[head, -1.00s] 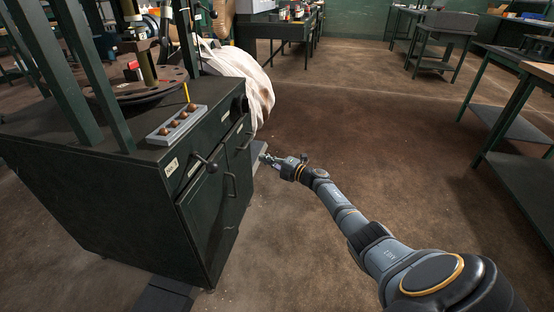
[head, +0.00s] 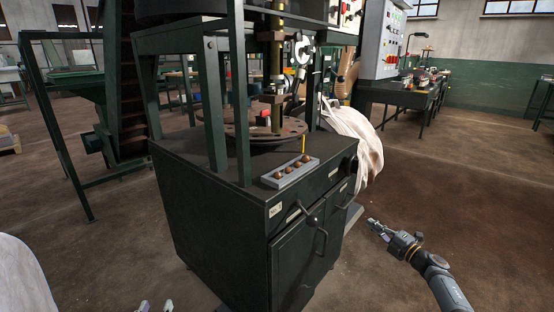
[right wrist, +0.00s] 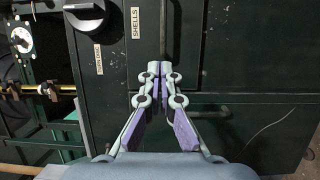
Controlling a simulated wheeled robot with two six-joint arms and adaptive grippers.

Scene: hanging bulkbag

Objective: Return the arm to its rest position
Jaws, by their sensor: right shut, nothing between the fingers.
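My right gripper (head: 370,221) is in the lower right of the head view, to the right of a dark green cabinet (head: 235,235). In the right wrist view its fingers (right wrist: 159,68) are shut together with nothing between them. They point at the cabinet front, near a door handle (right wrist: 163,30) and a "SHELLS" label (right wrist: 135,24). Whether they touch it cannot be told. Only the fingertips of my left gripper (head: 155,306) show at the bottom edge of the head view. They stand apart and nothing shows between them. The rest of that gripper is out of frame.
A grey tray of brown balls (head: 290,172) lies on the cabinet top, beside a round metal plate (head: 262,132). A white cloth bag (head: 352,135) is behind the cabinet. A white form (head: 22,285) fills the lower left corner. Open floor (head: 480,210) lies to the right.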

